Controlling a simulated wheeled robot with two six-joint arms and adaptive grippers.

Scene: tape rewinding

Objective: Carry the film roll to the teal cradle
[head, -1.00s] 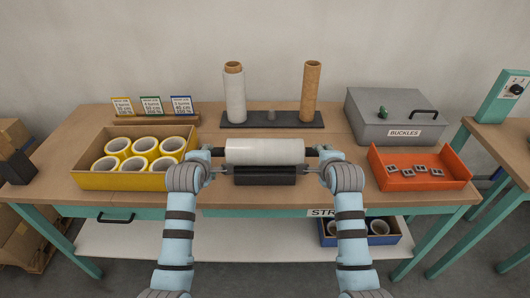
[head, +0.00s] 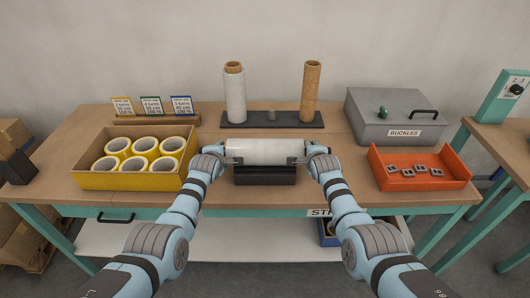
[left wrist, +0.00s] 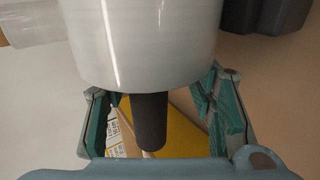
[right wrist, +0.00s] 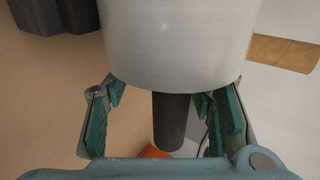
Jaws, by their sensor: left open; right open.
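The film roll (head: 265,151), a pale white cylinder, lies horizontally over a black stand (head: 265,175) at the middle of the workbench. A dark rod end sticks out of each end of the roll; the left wrist view shows one rod end (left wrist: 149,125) and the right wrist view the other (right wrist: 171,122). My left gripper (head: 231,160) is open at the roll's left end, its fingers on either side of the rod end. My right gripper (head: 299,160) is open likewise at the right end. I cannot make out a teal cradle for certain.
A yellow box (head: 133,181) of tape rolls stands left, an orange tray (head: 445,184) of buckles right. Behind are a grey case (head: 380,132) and a dark base (head: 285,120) with upright rolls (head: 235,95) (head: 311,90). Another table with a teal post (head: 503,95) is far right.

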